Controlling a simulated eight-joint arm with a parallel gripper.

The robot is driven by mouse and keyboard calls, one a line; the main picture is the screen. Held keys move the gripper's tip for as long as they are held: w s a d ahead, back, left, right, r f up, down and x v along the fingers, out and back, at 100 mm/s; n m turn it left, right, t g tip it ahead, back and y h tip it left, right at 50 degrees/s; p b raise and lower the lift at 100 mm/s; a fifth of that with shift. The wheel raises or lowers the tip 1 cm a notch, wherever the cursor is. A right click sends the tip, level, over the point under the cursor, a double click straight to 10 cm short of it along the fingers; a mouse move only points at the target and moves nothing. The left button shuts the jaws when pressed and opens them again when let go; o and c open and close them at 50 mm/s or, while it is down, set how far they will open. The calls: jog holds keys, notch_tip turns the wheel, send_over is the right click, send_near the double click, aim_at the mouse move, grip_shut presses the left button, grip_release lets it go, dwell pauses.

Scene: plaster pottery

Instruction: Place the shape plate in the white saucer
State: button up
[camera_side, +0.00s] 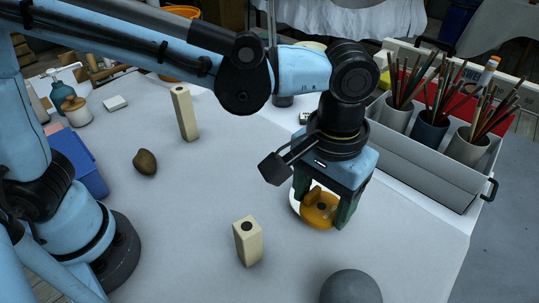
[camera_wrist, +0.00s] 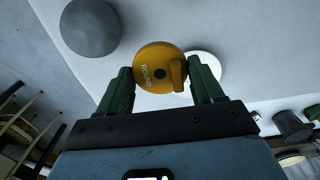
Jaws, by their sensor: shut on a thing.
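The shape plate (camera_side: 320,214) is a round orange disc with a raised grip and a dark centre spot. In the wrist view the plate (camera_wrist: 158,62) reads "ROUND". My gripper (camera_side: 322,204) is shut on the plate, with a green finger on either side of it; the fingers also show in the wrist view (camera_wrist: 161,88). The white saucer (camera_side: 296,204) lies under the plate and is mostly hidden by it. In the wrist view the saucer (camera_wrist: 209,66) shows to the right of the plate, partly behind a finger. I cannot tell whether plate and saucer touch.
A pale block (camera_side: 247,245) stands left of my gripper, another (camera_side: 185,115) farther back. A grey dome (camera_side: 351,287) is at the front. A grey tray (camera_side: 430,165) with brush cups stands at right. A brown stone (camera_side: 145,162) lies left. The table between is clear.

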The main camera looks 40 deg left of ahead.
jog(key=w+a+f, duration=0.1)
jog(key=w+f, duration=0.1)
jog(key=w, duration=0.1)
jog(key=w+a+f, duration=0.2)
jog(key=w, duration=0.1)
jog(key=w+a+f, duration=0.2)
jog(key=w, duration=0.1)
jog(key=shift+w+a+f, duration=0.2)
jog(key=shift+w+f, duration=0.1)
jog(key=shift+f, duration=0.05)
jog(key=shift+w+f, duration=0.1)
jog(key=shift+f, duration=1.95)
jog(key=shift+f, duration=0.1)
jog(key=shift+f, duration=0.45)
jog(key=o, duration=0.8)
jog(key=shift+c, duration=0.2)
notch_tip(320, 180, up, 13)
jog(key=s+a+t, duration=0.3)
jog(key=s+a, duration=0.1)
jog(key=a, duration=0.6)
jog(key=s+a+t, duration=0.4)
jog(key=s+a, duration=0.1)
jog(key=a, duration=0.6)
jog(key=shift+s+a, duration=0.3)
